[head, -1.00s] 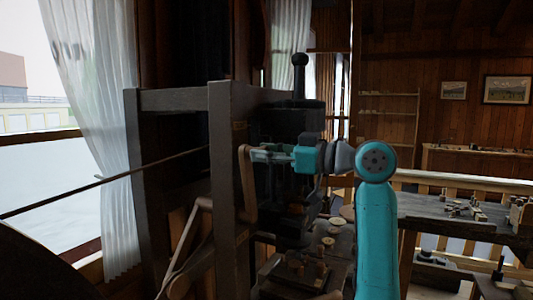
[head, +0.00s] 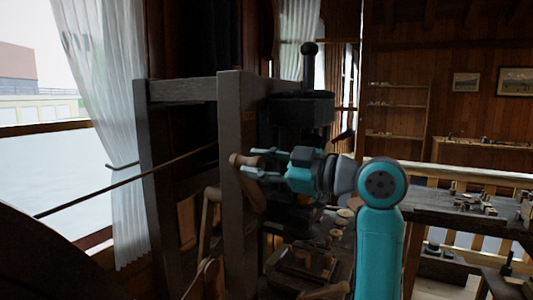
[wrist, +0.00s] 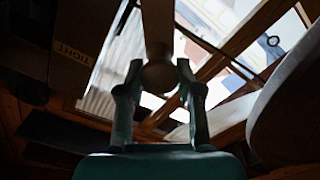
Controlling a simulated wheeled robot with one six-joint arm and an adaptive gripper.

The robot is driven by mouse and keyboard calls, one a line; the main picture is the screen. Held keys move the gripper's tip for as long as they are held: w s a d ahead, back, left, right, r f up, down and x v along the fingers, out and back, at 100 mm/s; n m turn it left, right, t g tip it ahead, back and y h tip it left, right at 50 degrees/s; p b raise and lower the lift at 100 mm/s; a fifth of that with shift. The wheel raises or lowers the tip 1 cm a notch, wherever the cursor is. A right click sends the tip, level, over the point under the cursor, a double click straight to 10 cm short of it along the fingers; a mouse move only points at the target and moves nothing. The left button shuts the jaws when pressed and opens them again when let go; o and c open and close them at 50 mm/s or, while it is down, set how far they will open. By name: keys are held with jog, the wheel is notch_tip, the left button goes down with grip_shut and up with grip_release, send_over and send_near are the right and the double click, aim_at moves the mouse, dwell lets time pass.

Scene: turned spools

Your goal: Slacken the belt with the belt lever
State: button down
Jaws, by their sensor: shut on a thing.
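The belt lever is a brown wooden handle (head: 250,185) beside the dark upright post of the machine. Its rounded end also shows in the wrist view (wrist: 159,76). My gripper (head: 256,161), teal with pale fingers, reaches in from the right and is shut on the lever's upper end. In the wrist view my gripper's fingers (wrist: 158,88) stand on either side of the handle. A light brown belt-like strip (head: 207,225) runs down below, left of the post. I cannot tell how taut it is. A board marked TIGHT (wrist: 72,52) is at the wrist view's upper left.
The dark wooden frame post (head: 230,160) stands close left of my gripper. A thin rod (head: 120,182) slants towards the window. A bench with small turned pieces (head: 315,262) lies below. A table with wooden parts (head: 455,215) is at the right.

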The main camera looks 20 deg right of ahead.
jog(key=shift+s+a+f+n, duration=0.3)
jog(key=shift+f, duration=0.1)
jog(key=shift+s+a+f, duration=0.5)
jog(key=shift+f, duration=0.3)
jog(key=c, duration=0.7)
grip_release()
jog(key=shift+c, duration=0.2)
jog(key=shift+s, duration=0.1)
jog(key=v, duration=1.2)
